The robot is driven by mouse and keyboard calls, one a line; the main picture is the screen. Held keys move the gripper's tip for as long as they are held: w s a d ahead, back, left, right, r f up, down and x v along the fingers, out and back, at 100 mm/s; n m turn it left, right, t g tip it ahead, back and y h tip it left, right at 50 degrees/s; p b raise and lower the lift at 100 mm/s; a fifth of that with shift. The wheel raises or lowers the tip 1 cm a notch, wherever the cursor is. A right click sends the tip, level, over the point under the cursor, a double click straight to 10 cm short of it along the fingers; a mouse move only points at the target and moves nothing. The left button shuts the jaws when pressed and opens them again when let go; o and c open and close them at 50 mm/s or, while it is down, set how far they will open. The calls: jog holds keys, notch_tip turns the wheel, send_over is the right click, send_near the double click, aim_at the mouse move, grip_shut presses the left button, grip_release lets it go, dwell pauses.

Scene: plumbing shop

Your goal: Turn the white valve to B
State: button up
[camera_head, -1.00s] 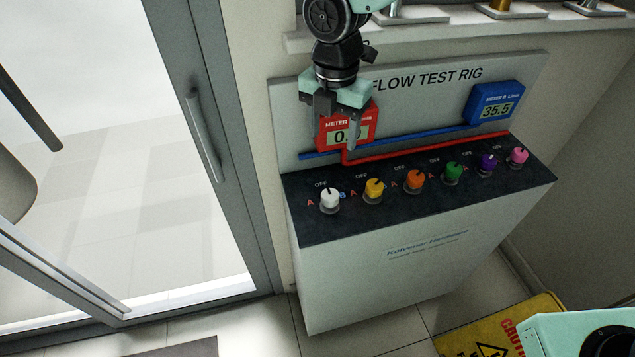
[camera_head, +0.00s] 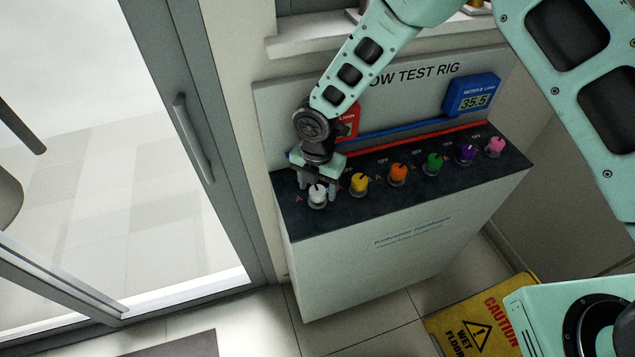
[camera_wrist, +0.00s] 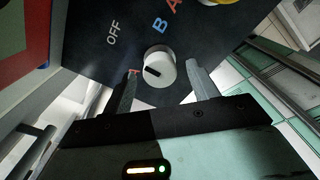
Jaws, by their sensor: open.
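The white valve (camera_head: 317,196) is the leftmost round knob on the dark sloping top of the flow test rig. It also shows in the wrist view (camera_wrist: 163,64); its short black mark appears to point toward the OFF label (camera_wrist: 113,33). A blue B (camera_wrist: 160,25) is printed beside it. My gripper (camera_head: 319,189) is down over the white valve. In the wrist view my gripper (camera_wrist: 162,77) is open, with one finger on each side of the knob and gaps showing between. I cannot tell the exact fingertip depth.
The yellow valve (camera_head: 359,182) stands close to the right, then orange (camera_head: 398,173), green, purple and pink ones. The red meter (camera_head: 347,122) is partly behind my arm; the blue meter (camera_head: 472,95) reads 35.5. A glass door (camera_head: 190,130) is at left.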

jog(key=shift+f, duration=0.25)
jog(key=c, duration=1)
